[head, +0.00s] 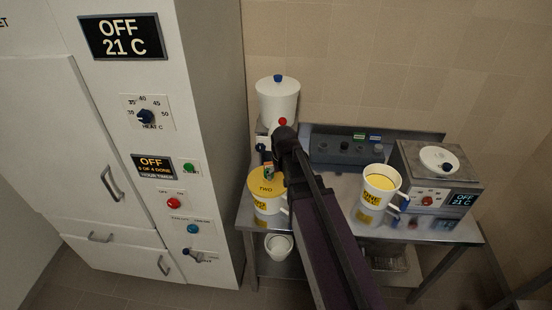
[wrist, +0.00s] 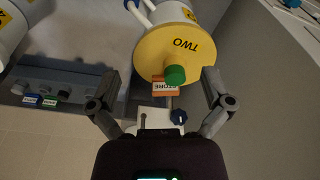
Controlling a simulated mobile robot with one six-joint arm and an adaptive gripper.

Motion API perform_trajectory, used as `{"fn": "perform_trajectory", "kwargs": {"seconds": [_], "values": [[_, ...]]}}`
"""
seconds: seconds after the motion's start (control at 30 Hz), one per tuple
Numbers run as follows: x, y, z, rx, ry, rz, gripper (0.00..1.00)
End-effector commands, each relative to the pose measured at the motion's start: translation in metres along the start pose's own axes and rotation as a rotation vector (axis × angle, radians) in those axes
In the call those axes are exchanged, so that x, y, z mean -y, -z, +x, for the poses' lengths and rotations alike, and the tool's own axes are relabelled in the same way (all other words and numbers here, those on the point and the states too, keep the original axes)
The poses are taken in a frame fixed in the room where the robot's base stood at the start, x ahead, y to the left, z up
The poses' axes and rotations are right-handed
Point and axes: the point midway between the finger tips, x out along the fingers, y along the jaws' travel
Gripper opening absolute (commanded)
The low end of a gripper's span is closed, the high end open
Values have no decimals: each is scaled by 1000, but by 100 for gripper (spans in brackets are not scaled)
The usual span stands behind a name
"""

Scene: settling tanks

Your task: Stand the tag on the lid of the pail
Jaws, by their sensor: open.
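The pail marked TWO (head: 268,206) stands on the steel bench with a yellow lid (head: 262,188) on it. The lid also shows in the wrist view (wrist: 165,48). The tag (head: 270,173), with an orange and white STORE plate (wrist: 165,87) and a green top (wrist: 175,75), appears upright over the lid, near its edge. Its foot is hidden, so I cannot fully tell whether it touches the lid. My gripper (wrist: 160,76) is open, its fingers spread on either side of the tag and apart from it.
An open pail marked ONE (head: 380,190) with yellow contents stands to the right, beside a grey heater box (head: 437,177). A white canister (head: 278,100) stands behind. A control panel (head: 345,150) lies at the back. A tall white cabinet (head: 205,150) borders the left.

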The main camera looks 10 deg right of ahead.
Motion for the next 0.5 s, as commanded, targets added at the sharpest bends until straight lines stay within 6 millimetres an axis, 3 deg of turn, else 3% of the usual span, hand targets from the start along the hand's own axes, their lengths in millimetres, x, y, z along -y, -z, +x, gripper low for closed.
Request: {"fn": "perform_trajectory", "kwargs": {"seconds": [0.03, 0.2, 0.33, 0.5], "values": [[-1, -29, -4, 22, 0, 0, 100], [-2, -85, -10, 91, 0, -3, 100], [-5, -110, -14, 124, 1, -4, 100], [-5, -121, -15, 141, 1, -4, 100]]}}
